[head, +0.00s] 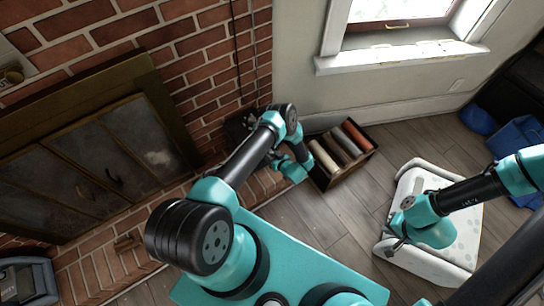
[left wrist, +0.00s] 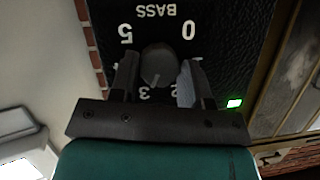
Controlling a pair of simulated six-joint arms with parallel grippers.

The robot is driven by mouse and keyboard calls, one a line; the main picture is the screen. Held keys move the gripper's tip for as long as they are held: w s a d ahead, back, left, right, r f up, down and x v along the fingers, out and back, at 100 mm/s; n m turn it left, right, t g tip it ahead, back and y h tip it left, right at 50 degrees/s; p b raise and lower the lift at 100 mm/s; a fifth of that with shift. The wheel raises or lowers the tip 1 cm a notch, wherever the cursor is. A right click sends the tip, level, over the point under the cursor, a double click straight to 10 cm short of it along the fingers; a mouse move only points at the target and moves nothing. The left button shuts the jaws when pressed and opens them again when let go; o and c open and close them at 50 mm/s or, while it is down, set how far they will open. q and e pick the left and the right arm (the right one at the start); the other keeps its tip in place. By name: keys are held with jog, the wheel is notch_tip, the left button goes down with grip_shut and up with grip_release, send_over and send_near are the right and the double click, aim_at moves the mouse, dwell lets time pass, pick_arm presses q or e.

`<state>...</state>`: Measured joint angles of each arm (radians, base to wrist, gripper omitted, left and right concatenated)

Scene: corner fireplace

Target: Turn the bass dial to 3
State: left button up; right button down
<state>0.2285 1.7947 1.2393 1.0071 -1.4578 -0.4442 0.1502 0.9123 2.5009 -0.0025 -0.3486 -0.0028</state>
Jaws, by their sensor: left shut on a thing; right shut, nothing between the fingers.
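The bass dial (left wrist: 158,64) is a round dark knob on a black textured panel (left wrist: 222,30) in the left wrist view. The panel's lettering appears upside down: BASS above the dial, 5 at left, 0 at right, 3 and 2 below. A small light mark on the knob's lower edge points down, roughly between 3 and 2. My left gripper (left wrist: 159,78) is shut on the dial, one finger on each side. In the head view, my left arm largely hides the gripper and dial. My right gripper (head: 397,243) is shut and empty, over a white object at right.
A green light (left wrist: 234,103) glows on the panel. In the head view, a box of rolled items (head: 340,153) stands beside my left arm. A brick fireplace (head: 95,165) is at left. The white spotted object (head: 455,262) lies under my right arm. Bare floor (head: 310,235) lies between.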

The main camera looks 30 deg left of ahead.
pick_arm(q)
jog(key=o, duration=0.9)
jog(key=shift+o, duration=0.2)
jog(key=v, duration=1.7)
jog(key=shift+s+d, duration=0.15)
